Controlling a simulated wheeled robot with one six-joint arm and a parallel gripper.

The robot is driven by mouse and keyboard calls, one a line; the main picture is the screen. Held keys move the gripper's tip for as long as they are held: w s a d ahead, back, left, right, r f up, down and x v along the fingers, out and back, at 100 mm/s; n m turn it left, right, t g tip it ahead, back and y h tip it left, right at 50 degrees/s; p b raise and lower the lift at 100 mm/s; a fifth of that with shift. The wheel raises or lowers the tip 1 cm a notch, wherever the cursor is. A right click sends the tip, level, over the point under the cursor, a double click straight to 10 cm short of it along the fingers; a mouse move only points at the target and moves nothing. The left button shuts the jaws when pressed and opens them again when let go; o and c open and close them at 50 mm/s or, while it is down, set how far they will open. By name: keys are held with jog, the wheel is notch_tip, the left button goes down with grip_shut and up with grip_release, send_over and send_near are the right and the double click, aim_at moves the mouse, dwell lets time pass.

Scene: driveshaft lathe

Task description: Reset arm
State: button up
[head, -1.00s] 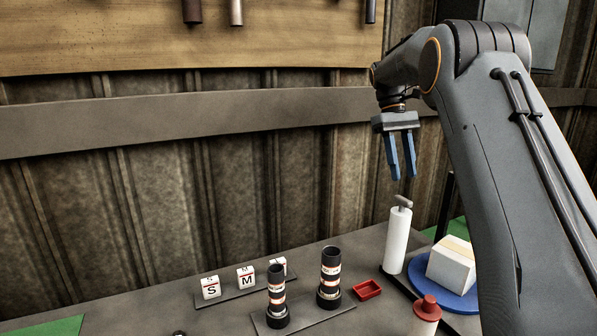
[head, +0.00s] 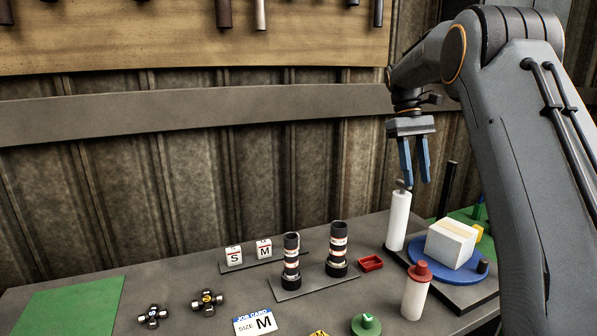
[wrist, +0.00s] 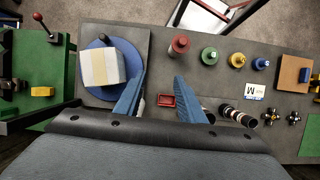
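My gripper (head: 415,182) hangs fingers-down over the back right of the bench, at the end of my raised arm. Its two blue fingers are parted with nothing between them; the gap also shows in the wrist view (wrist: 158,88). In the head view its fingertips overlap the grey top of a tall white cylinder (head: 398,222); I cannot tell how far apart they are in depth.
The grey bench (head: 215,290) holds two dark banded cylinders (head: 291,262), a red tray (head: 371,263), a red-capped white bottle (head: 415,295), a job card (head: 254,323) reading M, and a pale box (head: 451,244) on a blue disc (head: 417,258). A green mat (head: 68,305) lies left.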

jog(key=s+a+f+m+t, duration=0.1)
jog(key=s+a+f, duration=0.2)
jog(key=s+f, duration=0.3)
jog(key=s+a+f+m+t+y+b, duration=0.1)
jog(key=s+a+f, duration=0.3)
jog(key=s, duration=0.9)
jog(key=s+a+f+m+t, duration=0.2)
jog(key=s+a+f+t, duration=0.1)
jog(key=s+f, duration=0.7)
jog(key=shift+s+a+f+y+b, duration=0.2)
jog(key=shift+a+y+b, duration=0.15)
jog(key=shift+a, duration=0.3)
